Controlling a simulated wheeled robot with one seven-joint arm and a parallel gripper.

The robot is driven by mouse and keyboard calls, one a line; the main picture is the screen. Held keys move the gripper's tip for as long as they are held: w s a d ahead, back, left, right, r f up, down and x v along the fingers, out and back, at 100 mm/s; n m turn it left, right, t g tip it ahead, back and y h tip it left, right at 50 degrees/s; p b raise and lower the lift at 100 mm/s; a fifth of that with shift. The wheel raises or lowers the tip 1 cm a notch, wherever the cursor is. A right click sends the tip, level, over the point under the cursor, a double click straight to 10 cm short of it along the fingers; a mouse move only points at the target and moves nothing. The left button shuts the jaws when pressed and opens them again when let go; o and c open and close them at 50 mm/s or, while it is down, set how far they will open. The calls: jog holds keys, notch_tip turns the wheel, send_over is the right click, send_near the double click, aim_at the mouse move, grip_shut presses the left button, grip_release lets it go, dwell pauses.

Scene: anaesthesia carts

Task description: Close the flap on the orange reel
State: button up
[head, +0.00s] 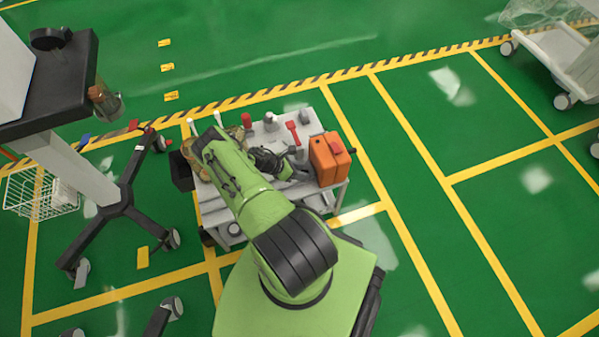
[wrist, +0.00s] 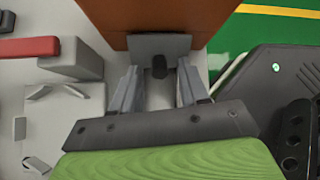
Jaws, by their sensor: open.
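The orange reel (head: 325,160) is a boxy orange body on the right end of the grey cart top, with a red piece on top. In the wrist view its brownish-orange side (wrist: 165,15) fills the upper middle. A grey plate (wrist: 160,43), possibly the flap, sticks out at the lower edge of that side; its exact angle is unclear. My gripper (wrist: 158,70) is open, its two fingers pointing at the plate. A dark knob-like part shows between them. I cannot tell whether the fingers touch the plate. In the head view my gripper is left of the reel.
A red-handled lever (head: 292,130) stands beside the reel; a red bar (wrist: 28,48) shows at left in the wrist view. Other small fittings stand along the cart's back edge. A wheeled stand (head: 117,203) is at left. The floor right of the cart is clear.

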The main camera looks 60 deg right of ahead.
grip_shut()
jog(key=shift+s+f+g+h, duration=0.1)
jog(key=shift+f+g+h, duration=0.3)
jog(key=shift+h, duration=0.1)
jog(key=shift+s+d+f+g+h, duration=0.1)
jog(key=shift+d+f+g+h, duration=0.1)
jog(key=shift+g+h, duration=0.45)
grip_release()
